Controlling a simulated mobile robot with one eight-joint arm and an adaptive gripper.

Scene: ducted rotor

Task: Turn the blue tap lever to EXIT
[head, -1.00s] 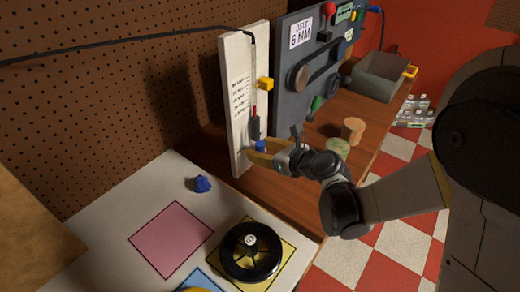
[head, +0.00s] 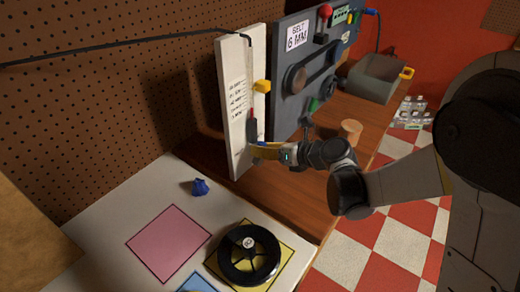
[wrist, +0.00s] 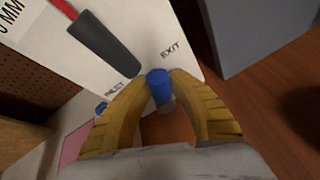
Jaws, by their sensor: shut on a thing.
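The blue tap lever (wrist: 160,88) stands between my gripper's two yellow fingers (wrist: 160,84) in the wrist view, and they are shut on it. Its round blue end lies just below the printed word EXIT (wrist: 170,49). The word INLET (wrist: 116,89) is to its left, farther from the lever's end. In the head view my gripper (head: 257,151) is at the lower right edge of the white panel (head: 236,100). The lever is hidden by the fingers there. The tap's body and pivot are mostly hidden.
A dark cylinder with a red rod (wrist: 103,45) hangs on the panel above the lever. A grey machine board (head: 290,100) stands to the right. A blue piece (head: 200,187), a pink square (head: 168,243) and a black reel (head: 249,254) are on the white table.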

